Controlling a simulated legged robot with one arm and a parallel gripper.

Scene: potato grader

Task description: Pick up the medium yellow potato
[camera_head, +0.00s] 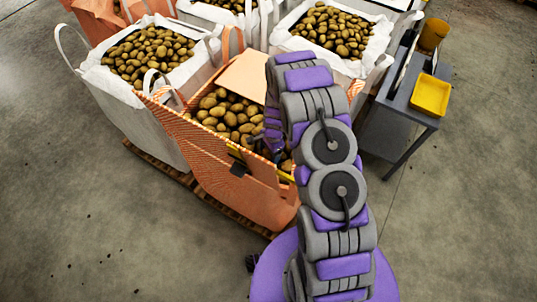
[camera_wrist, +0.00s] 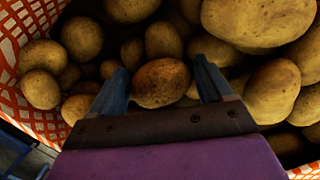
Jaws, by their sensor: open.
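My gripper (camera_wrist: 161,85) is open among many potatoes in the wrist view. One medium yellow-brown potato (camera_wrist: 161,83) sits between the two fingertips, with a darker brown patch on its upper side. I cannot tell whether the fingers touch it. Larger potatoes lie to the right and smaller ones to the left, all of similar colour. In the head view my gripper (camera_head: 271,139) reaches into the orange mesh bag (camera_head: 228,172) of potatoes, and my arm hides part of the bag and the fingertips.
White bulk bags of potatoes stand behind, at left (camera_head: 113,85) and right (camera_head: 291,42). The orange bag's wall (camera_wrist: 62,125) is close on the left in the wrist view. A grey table (camera_head: 405,103) with a yellow tray (camera_head: 430,95) stands at right. The floor on both sides is clear.

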